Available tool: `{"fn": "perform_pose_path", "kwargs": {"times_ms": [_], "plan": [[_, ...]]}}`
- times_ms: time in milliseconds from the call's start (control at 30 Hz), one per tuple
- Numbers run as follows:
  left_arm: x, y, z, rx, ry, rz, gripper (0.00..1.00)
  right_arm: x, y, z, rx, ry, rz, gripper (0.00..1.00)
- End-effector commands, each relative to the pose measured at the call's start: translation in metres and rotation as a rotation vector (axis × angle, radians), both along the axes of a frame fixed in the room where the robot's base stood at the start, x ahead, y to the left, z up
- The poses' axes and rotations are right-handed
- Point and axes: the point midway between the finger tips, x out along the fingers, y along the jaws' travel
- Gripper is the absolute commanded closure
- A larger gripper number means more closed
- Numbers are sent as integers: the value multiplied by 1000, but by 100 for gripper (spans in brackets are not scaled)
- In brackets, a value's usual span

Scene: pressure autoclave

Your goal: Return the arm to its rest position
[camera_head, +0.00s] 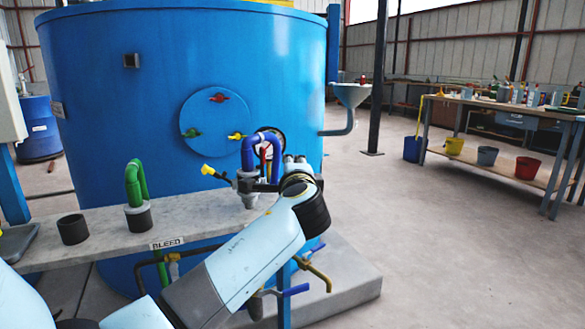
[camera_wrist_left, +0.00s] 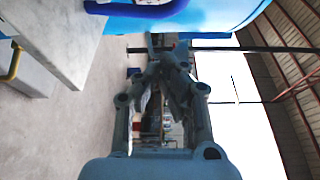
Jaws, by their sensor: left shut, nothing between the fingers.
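My left arm reaches in from the lower left in the head view, across the front of the grey bench (camera_head: 180,228). My left gripper (camera_head: 294,163) is at its far end, mostly hidden behind the dark wrist, beside the pipe fittings on the bench. In the left wrist view the left gripper (camera_wrist_left: 158,50) shows its fingers brought together at the tips, with nothing between them. My right gripper is in neither view.
A large blue vessel (camera_head: 150,90) stands behind the bench. A blue bent pipe (camera_head: 250,150), a yellow-handled valve (camera_head: 211,172) and a gauge (camera_head: 270,143) are close to the gripper. A green bent pipe (camera_head: 136,185) stands further left. Open floor (camera_head: 430,240) lies to the right.

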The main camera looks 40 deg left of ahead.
Motion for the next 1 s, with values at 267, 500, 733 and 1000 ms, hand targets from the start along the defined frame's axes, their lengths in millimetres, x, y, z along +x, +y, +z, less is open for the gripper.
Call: {"fn": "perform_pose_path", "kwargs": {"times_ms": [267,500,733,1000], "plan": [[1,1,0,0,0,-2,100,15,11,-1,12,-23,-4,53],[1,1,0,1,1,-2,100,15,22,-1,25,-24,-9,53],[-2,1,-6,0,11,-2,100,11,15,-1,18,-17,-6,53],[-54,-3,-145,-90,260,-11,100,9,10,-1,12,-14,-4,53]]}}
